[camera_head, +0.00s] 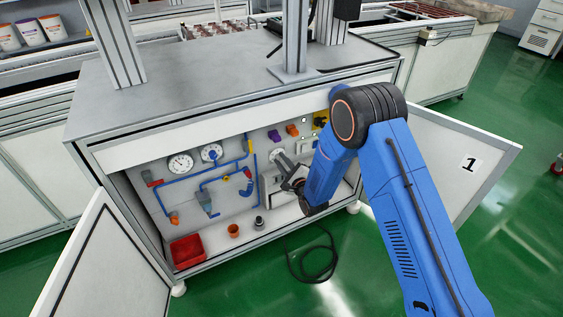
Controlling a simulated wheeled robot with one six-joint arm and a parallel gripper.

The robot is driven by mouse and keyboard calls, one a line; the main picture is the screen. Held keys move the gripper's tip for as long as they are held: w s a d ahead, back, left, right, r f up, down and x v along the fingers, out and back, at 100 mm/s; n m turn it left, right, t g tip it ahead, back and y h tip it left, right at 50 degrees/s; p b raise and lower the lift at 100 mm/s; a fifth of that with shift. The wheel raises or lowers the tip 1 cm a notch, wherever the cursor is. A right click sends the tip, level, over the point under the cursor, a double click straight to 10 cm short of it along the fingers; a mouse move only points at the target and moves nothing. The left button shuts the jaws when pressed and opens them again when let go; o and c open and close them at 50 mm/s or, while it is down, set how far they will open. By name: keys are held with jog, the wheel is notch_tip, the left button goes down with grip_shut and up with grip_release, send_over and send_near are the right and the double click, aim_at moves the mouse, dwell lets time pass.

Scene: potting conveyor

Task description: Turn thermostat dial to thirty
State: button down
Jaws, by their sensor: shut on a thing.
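The pale thermostat dial (274,155) is on the back panel inside the open cabinet, right of the blue pipes. My gripper (281,159) reaches in from the right and its jaws are shut on the dial. The jaws cover much of the dial. Its markings and pointer are too small and too hidden to read.
A round gauge (180,164), a blue-centred gauge (212,153) and blue pipes (205,181) are left of the dial. A red bin (187,250), orange cup (233,230) and black hose (313,262) are lower down. Open doors flank the cabinet, including the door marked 1 (480,170).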

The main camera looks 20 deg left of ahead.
jog(key=shift+d+f+m, duration=0.1)
jog(key=shift+f+m, duration=0.05)
jog(key=shift+m, duration=0.45)
jog(key=c, duration=1.6)
grip_release()
jog(key=shift+o, duration=0.2)
jog(key=shift+s, duration=0.1)
jog(key=v, duration=1.7)
jog(key=shift+d, duration=0.2)
